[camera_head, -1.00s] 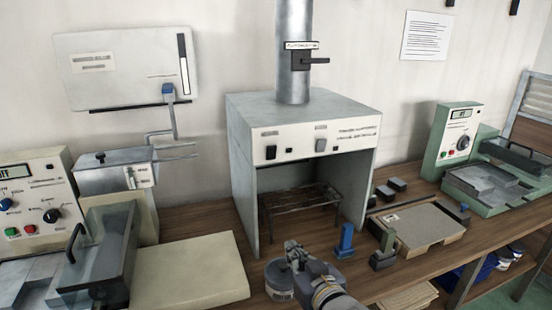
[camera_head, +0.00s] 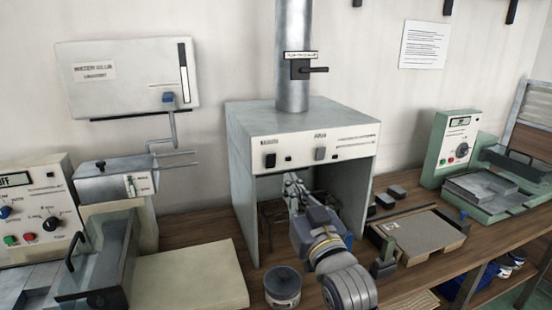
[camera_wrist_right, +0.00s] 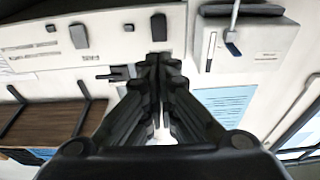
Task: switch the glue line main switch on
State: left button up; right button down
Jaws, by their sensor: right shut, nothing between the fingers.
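The grey fume hood has a white front panel (camera_head: 345,145) with a black rocker switch (camera_head: 270,160) at its left and a grey rocker switch (camera_head: 320,153) nearer its middle. The labels are too blurred to tell which is the main switch, and the rocker positions cannot be read. My right gripper (camera_head: 291,180) is shut and empty, just below the panel, between the two rockers in picture. In the right wrist view, which is upside down, its fingertips (camera_wrist_right: 159,62) are close to the black rocker (camera_wrist_right: 159,27); contact cannot be told. My left gripper is not in view.
A duct with a black lever (camera_head: 302,70) rises above the hood. A wall panel (camera_head: 125,75) with a blue knob hangs at left. A tray (camera_head: 425,232) and small dark blocks lie right of the hood.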

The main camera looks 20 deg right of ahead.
aim_at(271, 161)
jog(key=p+x, duration=0.2)
jog(key=x, duration=0.8)
jog(key=shift+w, duration=0.2)
jog(key=r+p, duration=0.1)
jog(key=p, duration=0.2)
jog(key=shift+w+g, duration=0.3)
jog(key=shift+f+b, duration=0.3)
jog(key=shift+f, duration=0.05)
